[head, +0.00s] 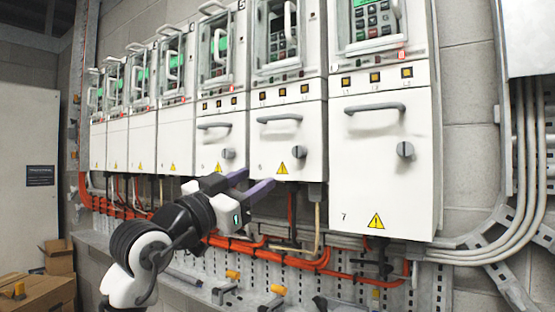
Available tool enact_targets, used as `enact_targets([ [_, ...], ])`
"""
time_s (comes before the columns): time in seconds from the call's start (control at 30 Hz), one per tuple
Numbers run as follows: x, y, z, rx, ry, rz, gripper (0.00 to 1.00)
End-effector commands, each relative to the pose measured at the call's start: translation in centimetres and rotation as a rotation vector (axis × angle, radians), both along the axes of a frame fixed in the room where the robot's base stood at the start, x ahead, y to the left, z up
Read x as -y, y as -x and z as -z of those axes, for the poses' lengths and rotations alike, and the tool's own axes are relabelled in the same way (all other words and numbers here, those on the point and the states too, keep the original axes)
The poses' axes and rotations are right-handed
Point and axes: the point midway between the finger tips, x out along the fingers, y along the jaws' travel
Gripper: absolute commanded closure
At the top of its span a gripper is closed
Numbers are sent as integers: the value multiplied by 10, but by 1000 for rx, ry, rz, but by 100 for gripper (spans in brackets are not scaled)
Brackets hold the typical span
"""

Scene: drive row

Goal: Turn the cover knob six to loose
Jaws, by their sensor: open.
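Cover six (265,145) is a white panel with a grey bar handle and a yellow warning triangle. Its grey round knob (299,152) sits at the right side of the cover, clear of my gripper; its exact turn is too small to tell. The cover looks closed. My gripper (256,181) is open and empty, its two purple-grey fingers pointing right and slightly up. It shows in front of the lower part of covers five and six, below and left of the knob. The fingers look apart from the knob.
Cover seven (375,170) with its own knob (405,149) stands to the right, cover five (210,140) with its knob (228,153) to the left. Orange cables (290,262) run below the drives. Grey conduits (530,150) line the right wall. Cardboard boxes (45,290) lie at lower left.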

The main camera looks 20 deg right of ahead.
Motion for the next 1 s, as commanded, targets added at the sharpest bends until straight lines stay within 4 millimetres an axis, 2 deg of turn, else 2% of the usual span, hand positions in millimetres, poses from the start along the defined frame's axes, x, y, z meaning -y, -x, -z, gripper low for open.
enact_targets([
  [0.17, 19, -12, -11, 0, 0, 0, 52],
  [0.4, 60, -37, -32, 0, 1, -1, 52],
  [0.6, 88, -55, -45, 2, 3, -2, 52],
  [0.8, 102, -64, -50, 1, 4, -3, 52],
  [1.0, 105, -66, -51, 2, 3, -3, 52],
])
